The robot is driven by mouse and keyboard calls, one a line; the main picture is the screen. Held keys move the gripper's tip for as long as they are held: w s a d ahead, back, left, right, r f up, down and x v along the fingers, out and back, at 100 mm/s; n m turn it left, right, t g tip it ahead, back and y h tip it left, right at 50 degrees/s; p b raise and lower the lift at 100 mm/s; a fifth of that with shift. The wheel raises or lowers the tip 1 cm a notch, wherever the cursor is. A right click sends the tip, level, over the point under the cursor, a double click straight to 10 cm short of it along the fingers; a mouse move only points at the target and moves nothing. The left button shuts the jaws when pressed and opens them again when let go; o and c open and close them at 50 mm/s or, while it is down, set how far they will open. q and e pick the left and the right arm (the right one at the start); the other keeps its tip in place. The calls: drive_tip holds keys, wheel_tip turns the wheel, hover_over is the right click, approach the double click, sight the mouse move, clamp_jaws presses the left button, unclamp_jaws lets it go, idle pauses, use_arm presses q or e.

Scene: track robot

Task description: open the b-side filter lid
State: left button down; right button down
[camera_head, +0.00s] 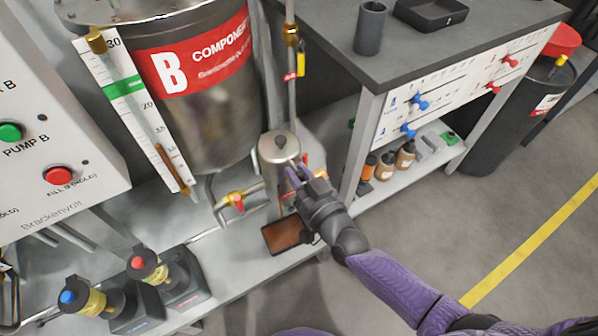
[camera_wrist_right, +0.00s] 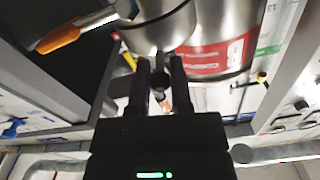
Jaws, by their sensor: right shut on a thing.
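The b-side filter is a small steel canister right of the large tank marked B. Its round metal lid (camera_head: 272,152) has a dark knob in the middle and appears seated on top. My right gripper (camera_head: 294,173) reaches in from the lower right, with its fingers at the lid's near right edge. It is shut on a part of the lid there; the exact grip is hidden. In the right wrist view the fingers (camera_wrist_right: 160,80) are close together under the steel canister (camera_wrist_right: 157,32). My left gripper is not in view.
The large B tank (camera_head: 215,110) stands left of the filter, and a pipe with a yellow valve handle (camera_head: 302,62) rises behind it. A red-handled valve (camera_head: 237,200) sits below left. A dark-topped workbench (camera_head: 440,45) stands to the right. Open floor lies at lower right.

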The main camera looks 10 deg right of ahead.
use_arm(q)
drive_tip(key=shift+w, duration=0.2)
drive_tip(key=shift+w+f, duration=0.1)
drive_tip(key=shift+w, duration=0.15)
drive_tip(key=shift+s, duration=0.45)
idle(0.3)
